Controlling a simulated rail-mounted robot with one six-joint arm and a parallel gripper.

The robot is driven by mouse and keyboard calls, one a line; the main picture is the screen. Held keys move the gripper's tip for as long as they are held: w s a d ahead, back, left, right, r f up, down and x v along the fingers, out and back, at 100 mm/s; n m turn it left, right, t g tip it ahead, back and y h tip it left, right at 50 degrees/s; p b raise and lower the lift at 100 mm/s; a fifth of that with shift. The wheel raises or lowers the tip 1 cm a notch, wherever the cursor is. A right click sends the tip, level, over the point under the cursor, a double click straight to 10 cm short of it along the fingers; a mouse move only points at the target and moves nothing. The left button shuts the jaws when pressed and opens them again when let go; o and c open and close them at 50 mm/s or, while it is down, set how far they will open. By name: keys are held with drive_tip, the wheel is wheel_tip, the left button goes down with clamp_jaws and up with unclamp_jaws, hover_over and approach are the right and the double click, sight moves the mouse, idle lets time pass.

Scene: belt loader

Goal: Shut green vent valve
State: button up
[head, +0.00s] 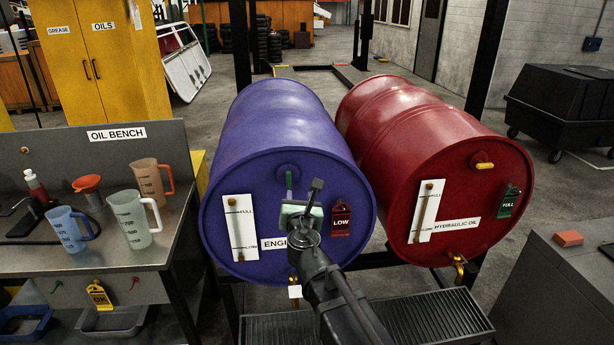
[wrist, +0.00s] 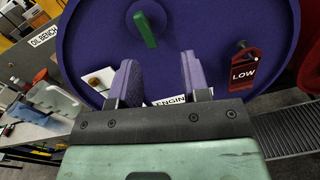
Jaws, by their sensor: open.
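The green vent valve (head: 289,183) is a short green handle near the top of the purple drum's (head: 215,215) front face. In the head view it stands close to vertical, partly hidden low down by my gripper. In the wrist view the green handle (wrist: 146,29) is slightly tilted, beyond the fingertips and above the gap between them. My gripper (wrist: 158,72) is open and empty, its two fingers pointing at the drum face. In the head view my gripper (head: 301,205) is in front of the drum, just below the valve. I see no contact with the handle.
A red LOW tag (head: 341,220) hangs right of my gripper, and a sight gauge (head: 241,228) is at left. A red hydraulic oil drum (head: 470,200) lies to the right. The oil bench (head: 150,255) with several jugs is left. A grated tray (head: 430,318) is below.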

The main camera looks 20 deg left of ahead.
sight(289, 180)
drive_tip(key=w+a+n, duration=0.1)
drive_tip(key=w+a, duration=0.1)
drive_tip(key=w, duration=0.1)
drive_tip(key=w+a, duration=0.2)
drive_tip(key=w, duration=0.1)
drive_tip(key=w+a+n+y, duration=0.1)
drive_tip(key=w+a, duration=0.1)
drive_tip(key=w, duration=0.1)
drive_tip(key=shift+n, duration=0.3)
clamp_jaws()
